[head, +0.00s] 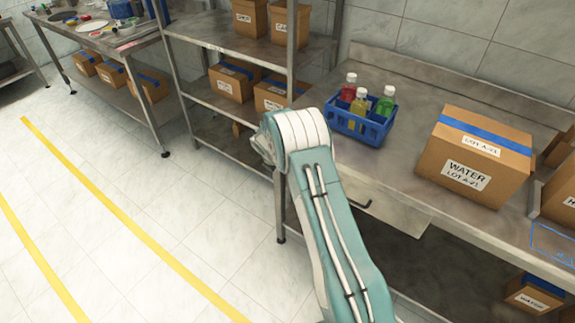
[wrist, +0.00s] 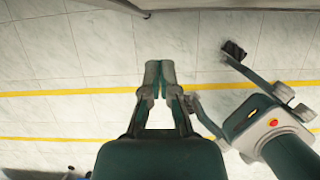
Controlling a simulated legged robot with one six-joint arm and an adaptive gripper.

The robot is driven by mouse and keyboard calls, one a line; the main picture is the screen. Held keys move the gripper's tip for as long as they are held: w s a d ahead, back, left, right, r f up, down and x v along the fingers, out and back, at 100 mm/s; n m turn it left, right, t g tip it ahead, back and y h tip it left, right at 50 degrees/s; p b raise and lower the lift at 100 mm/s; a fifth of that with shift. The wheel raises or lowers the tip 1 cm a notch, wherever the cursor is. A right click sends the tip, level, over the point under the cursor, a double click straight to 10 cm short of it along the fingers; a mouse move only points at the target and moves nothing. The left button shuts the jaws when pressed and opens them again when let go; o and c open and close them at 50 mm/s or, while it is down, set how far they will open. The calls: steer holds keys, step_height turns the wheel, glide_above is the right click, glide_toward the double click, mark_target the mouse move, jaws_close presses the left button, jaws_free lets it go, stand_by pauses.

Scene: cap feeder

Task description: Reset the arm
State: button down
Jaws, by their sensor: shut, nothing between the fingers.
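My arm reaches up from the bottom of the head view, teal with white bands at its bent joint, in front of the metal table (head: 400,195). My gripper is hidden in the head view. In the wrist view my gripper (wrist: 160,72) points over the tiled floor (wrist: 100,60), with its two fingertips together and nothing between them.
A blue crate (head: 342,124) with several coloured bottles stands on the table beside a WATER box (head: 474,160). A metal shelf (head: 205,95) with boxes stands behind my arm. Open floor with yellow lines (head: 125,225) lies at the left.

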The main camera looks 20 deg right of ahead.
steer(key=s+a+r+m, duration=0.1)
steer(key=s+r+m, duration=0.4)
steer(key=r, duration=0.5)
steer(key=s+a+r+m+t+y, duration=0.1)
steer(key=s+a+r+m, duration=0.15)
steer(key=s+r, duration=0.65)
steer(key=s+a+r+m, duration=0.1)
steer(key=s+r+m, duration=0.3)
steer(key=r, duration=0.8)
steer(key=s+a+r+m+t+y, duration=0.1)
steer(key=s+r+m, duration=0.1)
steer(key=s+m, duration=0.5)
steer(key=s+a+r+m+t+y, duration=0.1)
steer(key=s+m, duration=0.5)
steer(key=s, duration=1)
steer(key=shift+s+a+r+m, duration=0.15)
steer(key=shift+a+r+m, duration=0.25)
steer(key=shift+r, duration=0.2)
